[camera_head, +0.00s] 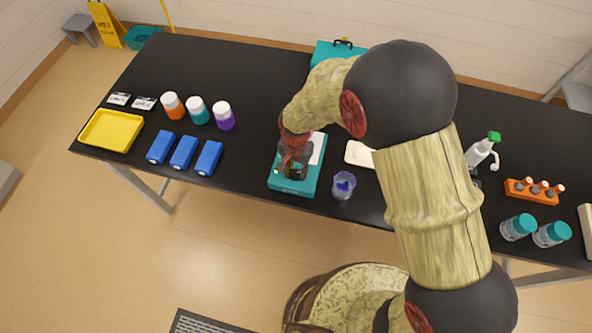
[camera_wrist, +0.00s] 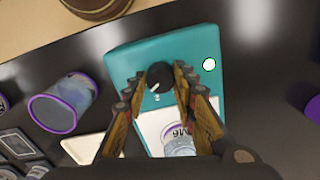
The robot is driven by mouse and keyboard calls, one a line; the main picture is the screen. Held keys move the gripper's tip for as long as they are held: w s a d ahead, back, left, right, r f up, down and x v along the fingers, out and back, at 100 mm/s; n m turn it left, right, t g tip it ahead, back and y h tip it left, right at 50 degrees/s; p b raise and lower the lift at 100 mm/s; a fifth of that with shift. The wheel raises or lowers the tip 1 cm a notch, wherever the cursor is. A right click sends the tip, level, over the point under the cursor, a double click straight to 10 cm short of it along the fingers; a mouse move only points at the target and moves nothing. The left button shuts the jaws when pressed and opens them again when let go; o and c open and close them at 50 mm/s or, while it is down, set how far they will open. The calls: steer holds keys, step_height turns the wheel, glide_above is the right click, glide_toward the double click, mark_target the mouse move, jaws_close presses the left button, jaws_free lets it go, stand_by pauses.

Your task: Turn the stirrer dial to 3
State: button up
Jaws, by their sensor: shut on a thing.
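The teal stirrer (camera_head: 281,184) stands near the front edge of the black bench, and also fills the middle of the wrist view (camera_wrist: 128,57). Its black dial (camera_wrist: 160,73) has a white pointer mark; I cannot read a number it points to. My gripper (camera_wrist: 156,84) is shut on the dial, with one finger on each side of it. In the head view my gripper (camera_head: 292,168) is over the stirrer's front and hides the dial. A round light (camera_wrist: 209,65) shows beside the dial. The white plate (camera_wrist: 153,122) carries a clear vessel (camera_wrist: 180,145), partly hidden by my fingers.
A purple-rimmed beaker (camera_head: 343,186) stands close to the stirrer's right. Blue blocks (camera_head: 183,152), capped bottles (camera_head: 198,111) and a yellow tray (camera_head: 111,131) are on the left. A spray bottle (camera_head: 479,154) and orange rack (camera_head: 531,194) are on the right.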

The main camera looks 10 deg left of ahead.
mark_target(296, 173)
steer(key=shift+m, duration=1)
steer(key=o, duration=1.2)
steer(key=shift+r, duration=0.1)
step_height(296, 173, up, 12)
steer(key=shift+f, duration=0.15)
